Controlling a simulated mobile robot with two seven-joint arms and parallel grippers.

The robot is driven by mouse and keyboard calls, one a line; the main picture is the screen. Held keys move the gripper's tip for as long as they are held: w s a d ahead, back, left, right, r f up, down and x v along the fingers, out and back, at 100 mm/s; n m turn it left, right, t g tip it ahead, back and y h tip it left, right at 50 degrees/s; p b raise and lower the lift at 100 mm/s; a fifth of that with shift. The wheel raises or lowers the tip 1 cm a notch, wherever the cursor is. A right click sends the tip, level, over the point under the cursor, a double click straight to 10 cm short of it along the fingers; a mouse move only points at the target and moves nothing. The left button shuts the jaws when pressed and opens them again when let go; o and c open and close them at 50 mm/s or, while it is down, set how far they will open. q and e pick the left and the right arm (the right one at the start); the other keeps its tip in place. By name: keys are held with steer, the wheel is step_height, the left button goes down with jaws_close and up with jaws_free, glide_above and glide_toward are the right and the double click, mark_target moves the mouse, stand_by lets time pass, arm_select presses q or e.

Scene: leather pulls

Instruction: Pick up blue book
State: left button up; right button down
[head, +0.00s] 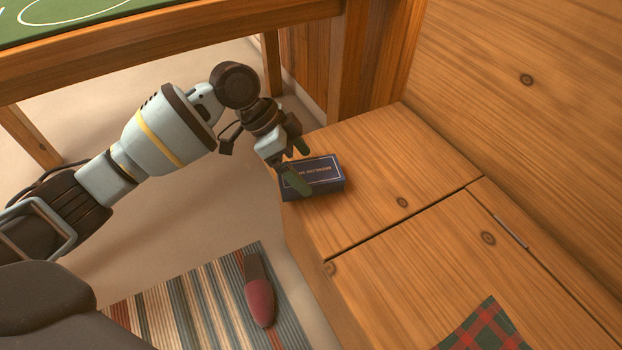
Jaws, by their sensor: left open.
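The blue book (326,176) is a dark blue block with a pale border line and lettering on its top. It lies on the wooden bench top (400,155), near the bench's left edge. My left gripper (301,165) reaches in from the left, with its green-tipped fingers open. One finger is over the front left part of the book and the other is by its far side. The left end of the book is partly hidden by the gripper. I cannot tell whether the fingers touch it. My right gripper is not in view.
A wooden table with a green top (60,15) stands at the upper left. A wooden wall (530,80) rises behind the bench on the right. A red plaid cloth (490,328) lies on the bench. A striped rug (190,300) with a dark red slipper-like item (260,303) lies on the floor.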

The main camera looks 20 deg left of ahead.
arm_select(q)
steer(key=shift+x, duration=1)
steer(key=shift+r, duration=0.1)
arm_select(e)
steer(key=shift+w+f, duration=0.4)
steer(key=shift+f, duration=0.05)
arm_select(q)
steer(key=c, duration=1.1)
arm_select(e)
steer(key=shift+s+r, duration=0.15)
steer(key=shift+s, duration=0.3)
arm_select(q)
steer(key=shift+r, duration=0.15)
